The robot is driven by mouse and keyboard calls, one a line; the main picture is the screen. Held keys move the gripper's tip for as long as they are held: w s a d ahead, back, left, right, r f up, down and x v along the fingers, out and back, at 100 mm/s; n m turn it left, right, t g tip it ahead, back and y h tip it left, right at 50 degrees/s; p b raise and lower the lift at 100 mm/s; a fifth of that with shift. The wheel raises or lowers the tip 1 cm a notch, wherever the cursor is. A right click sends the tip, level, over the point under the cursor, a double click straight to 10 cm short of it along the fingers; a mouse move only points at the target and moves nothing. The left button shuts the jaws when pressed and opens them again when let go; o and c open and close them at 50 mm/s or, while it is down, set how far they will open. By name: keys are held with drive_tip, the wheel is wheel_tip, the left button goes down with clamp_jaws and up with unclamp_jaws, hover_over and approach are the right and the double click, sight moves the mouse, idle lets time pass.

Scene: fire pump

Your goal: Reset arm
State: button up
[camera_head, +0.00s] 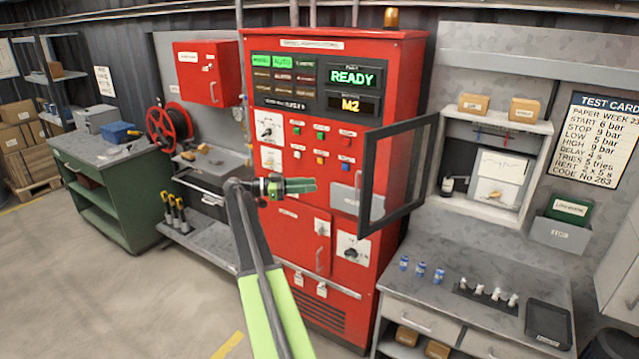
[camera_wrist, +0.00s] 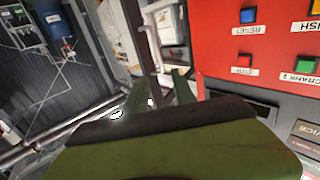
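My arm (camera_head: 258,275) reaches up from the bottom of the head view, with its upper part in front of the red control cabinet (camera_head: 385,85). My gripper (camera_head: 314,185) points right, in front of the cabinet's middle. In the wrist view, my gripper (camera_wrist: 160,82) shows two green fingers standing apart, with nothing seen between them. The cabinet's labelled buttons (camera_wrist: 248,15) are to the right of the fingers there. The display (camera_head: 352,77) reads READY, with M2 on the panel below it.
A right bench (camera_head: 450,262) holds small blue-and-white items and a black tray (camera_head: 549,320). A green workbench (camera_head: 120,200) and red hose reel (camera_head: 168,128) are left. Floor is clear at lower left.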

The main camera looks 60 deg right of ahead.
drive_tip(key=shift+w+a, duration=0.3)
drive_tip(key=shift+w, duration=0.05)
